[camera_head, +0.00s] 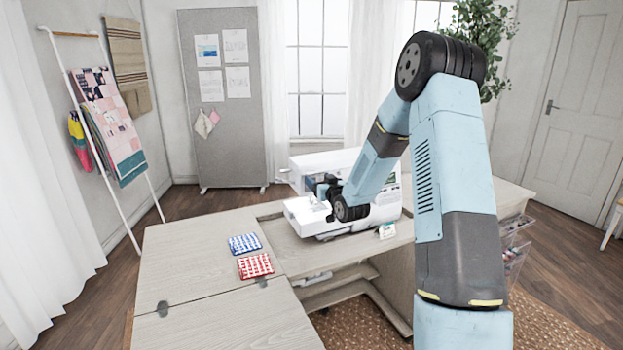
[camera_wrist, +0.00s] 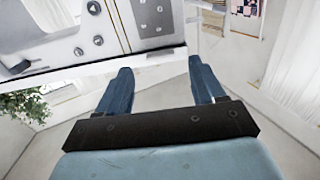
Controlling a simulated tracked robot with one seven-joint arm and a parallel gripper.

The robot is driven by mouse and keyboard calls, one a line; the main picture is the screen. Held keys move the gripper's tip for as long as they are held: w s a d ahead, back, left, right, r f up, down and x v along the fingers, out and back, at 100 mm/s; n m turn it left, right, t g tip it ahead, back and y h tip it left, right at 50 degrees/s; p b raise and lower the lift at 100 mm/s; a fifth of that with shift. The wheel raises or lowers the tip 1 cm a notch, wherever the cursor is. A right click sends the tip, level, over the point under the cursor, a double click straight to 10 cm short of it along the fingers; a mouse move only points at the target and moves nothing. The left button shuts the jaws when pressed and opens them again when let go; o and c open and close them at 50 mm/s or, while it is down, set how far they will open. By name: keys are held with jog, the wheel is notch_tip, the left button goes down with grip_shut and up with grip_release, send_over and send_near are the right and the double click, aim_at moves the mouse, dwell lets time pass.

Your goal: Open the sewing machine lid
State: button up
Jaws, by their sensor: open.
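The white sewing machine (camera_head: 378,208) stands in the recess of the wooden cabinet. Its white lid (camera_head: 325,160) lies along the top and looks down, though a small gap cannot be ruled out. In the wrist view, the machine's front with buttons and dials (camera_wrist: 110,22) fills the upper left, with a pale lid edge (camera_wrist: 95,70) below it. My gripper (camera_wrist: 160,68) is open and empty, its two blue fingers spread at that edge. Whether they touch it is unclear. In the head view my wrist is in front of the machine and hides part of it and the fingertips.
A small card (camera_head: 386,231) is by the machine's base. Clear drawers (camera_head: 515,245) hang at the right. The front left tabletop is clear.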

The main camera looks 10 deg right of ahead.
aim_at(312, 175)
jog(key=shift+w+a, duration=0.2)
jog(key=shift+w, duration=0.75)
jog(key=shift+w+a, duration=0.2)
jog(key=shift+w, duration=0.7)
grip_shut()
